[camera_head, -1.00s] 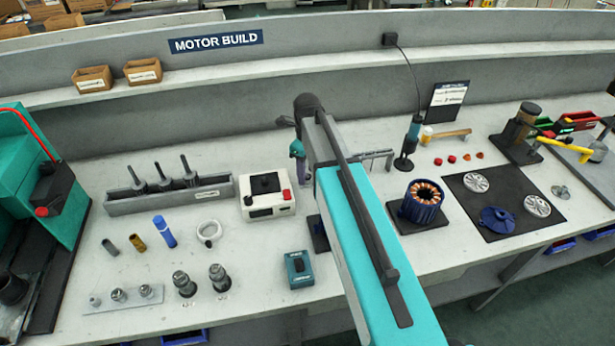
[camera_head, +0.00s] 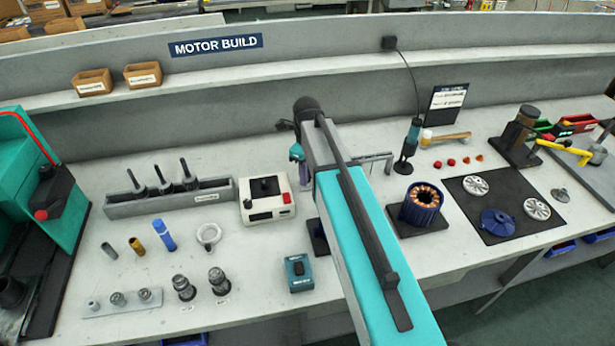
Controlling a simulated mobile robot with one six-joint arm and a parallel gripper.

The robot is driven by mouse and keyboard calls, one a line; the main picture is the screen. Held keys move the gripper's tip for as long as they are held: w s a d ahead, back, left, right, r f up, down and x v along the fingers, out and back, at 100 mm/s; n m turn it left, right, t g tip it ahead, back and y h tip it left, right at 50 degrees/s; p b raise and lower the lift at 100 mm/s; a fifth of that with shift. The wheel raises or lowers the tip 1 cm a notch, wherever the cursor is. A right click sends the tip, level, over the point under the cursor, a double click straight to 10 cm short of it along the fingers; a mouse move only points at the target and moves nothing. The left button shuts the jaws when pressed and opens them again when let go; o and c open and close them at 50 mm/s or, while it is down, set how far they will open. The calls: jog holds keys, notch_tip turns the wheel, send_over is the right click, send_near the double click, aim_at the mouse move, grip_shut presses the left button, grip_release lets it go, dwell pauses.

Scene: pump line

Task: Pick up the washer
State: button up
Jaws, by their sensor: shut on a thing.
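I cannot make out a washer for certain in this view. A pale ring (camera_head: 209,235) lies flat on the bench beside the blue cylinder, but I cannot tell whether it is a washer. My arm, teal and grey, reaches from the bottom right over the middle of the bench. Its far end hides my gripper's fingers and whatever is between them. The bench just behind and under the arm is hidden too.
Left of my arm are a white control box (camera_head: 267,200), a small teal box (camera_head: 299,272) and a grey rack (camera_head: 170,198) with upright tools. Right of it are a copper-wound stator (camera_head: 421,204) and a black mat (camera_head: 478,223) with round parts.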

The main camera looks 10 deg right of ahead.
jog(key=shift+r, duration=0.1)
notch_tip(320, 180, up, 10)
jog(key=b, duration=0.2)
jog(key=shift+r, duration=0.15)
dwell(0.4)
dwell(0.7)
jog(key=s+n, duration=0.1)
jog(key=n, duration=0.6)
jog(key=s+n, duration=0.1)
jog(key=n, duration=0.5)
jog(key=s+f+n, duration=0.1)
jog(key=s+n, duration=0.1)
jog(key=n, duration=0.5)
jog(key=shift+n, duration=0.3)
jog(key=shift+d, duration=0.15)
